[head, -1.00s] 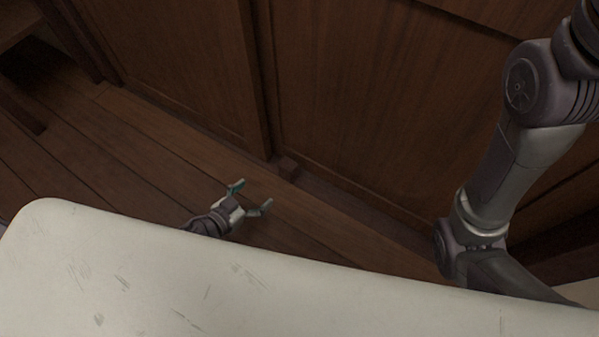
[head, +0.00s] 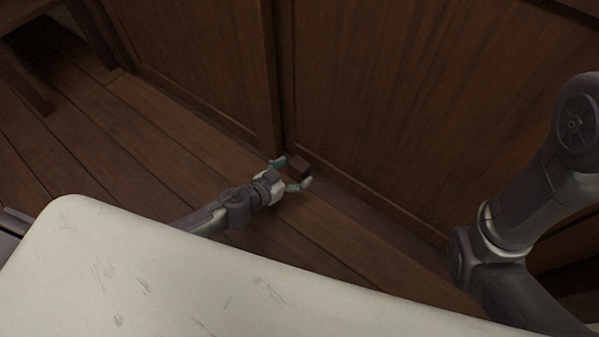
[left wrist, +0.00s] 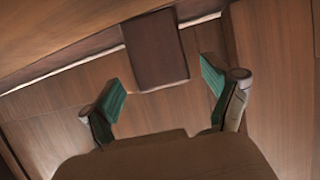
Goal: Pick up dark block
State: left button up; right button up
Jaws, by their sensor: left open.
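The dark block (head: 300,166) is a small dark brown cuboid on the wooden floor, close to the base of the wooden panels. It also shows in the left wrist view (left wrist: 155,50), ahead of and partly between the fingers. My left gripper (head: 293,174) is open, with its green-padded fingertips on either side of the block's near end. In the left wrist view a gap shows between the block and each finger. My right arm shows at the right of the head view, but its gripper is out of view.
Wooden panels (head: 400,90) rise right behind the block. My pale scratched base top fills the lower part of the head view. A dark wooden piece of furniture (head: 30,85) stands at the far left. The floorboards (head: 120,150) to the left are clear.

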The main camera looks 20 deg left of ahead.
aim_at(294, 170)
pick_arm(q)
jog(key=shift+b+x, duration=0.5)
jog(key=shift+x, duration=1)
jog(key=shift+a, duration=0.1)
jog(key=shift+c, duration=0.3)
jog(key=c, duration=1.2)
jog(key=shift+c, duration=0.2)
